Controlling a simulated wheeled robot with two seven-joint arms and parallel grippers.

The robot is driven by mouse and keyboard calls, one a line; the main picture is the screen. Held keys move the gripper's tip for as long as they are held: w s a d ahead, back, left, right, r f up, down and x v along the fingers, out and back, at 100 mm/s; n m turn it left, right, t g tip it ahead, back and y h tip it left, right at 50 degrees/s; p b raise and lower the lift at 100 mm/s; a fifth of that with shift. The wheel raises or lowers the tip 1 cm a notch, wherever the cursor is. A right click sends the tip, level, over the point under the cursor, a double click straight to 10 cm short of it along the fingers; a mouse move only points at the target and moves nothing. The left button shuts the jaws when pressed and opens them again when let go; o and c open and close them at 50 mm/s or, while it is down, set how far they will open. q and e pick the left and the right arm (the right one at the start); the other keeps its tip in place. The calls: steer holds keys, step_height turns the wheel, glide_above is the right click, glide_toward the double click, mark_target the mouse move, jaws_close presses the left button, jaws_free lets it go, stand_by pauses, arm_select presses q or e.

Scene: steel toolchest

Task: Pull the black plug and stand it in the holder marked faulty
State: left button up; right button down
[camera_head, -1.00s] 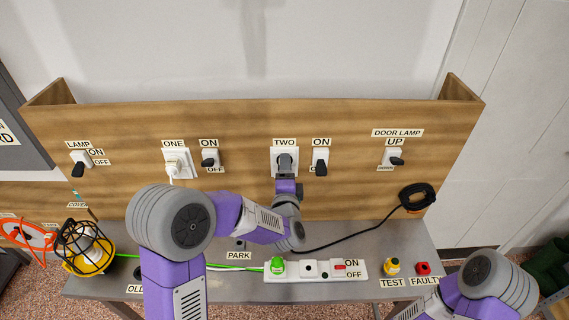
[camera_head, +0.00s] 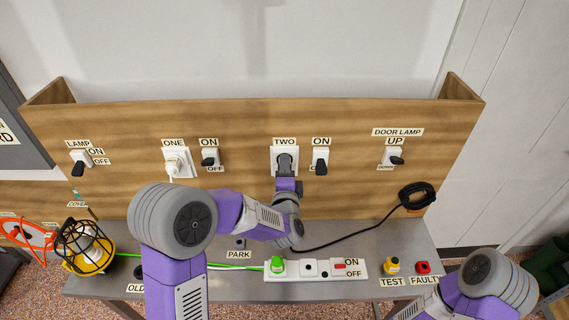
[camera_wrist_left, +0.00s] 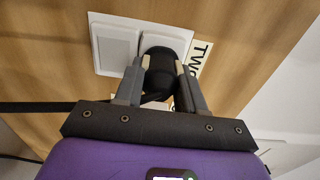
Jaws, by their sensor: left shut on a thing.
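The black plug (camera_wrist_left: 163,72) sits at the socket marked TWO (camera_head: 278,155) on the wooden board. My left gripper (camera_head: 286,176) is at this plug, and in the left wrist view its two fingers (camera_wrist_left: 160,75) are shut on the plug from either side. I cannot tell any gap between the plug and the socket plate. The red holder (camera_head: 423,268) above the label FAULTY stands at the right end of the bench and looks empty. My right arm shows at the lower right, but its gripper is out of view.
A power strip (camera_head: 326,269) with a green plug (camera_head: 277,265) lies at the front. A white plug (camera_head: 174,165) is in socket ONE.

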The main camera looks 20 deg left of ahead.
arm_select(q)
steer(key=shift+v, duration=0.8)
steer(key=shift+v, duration=1.15)
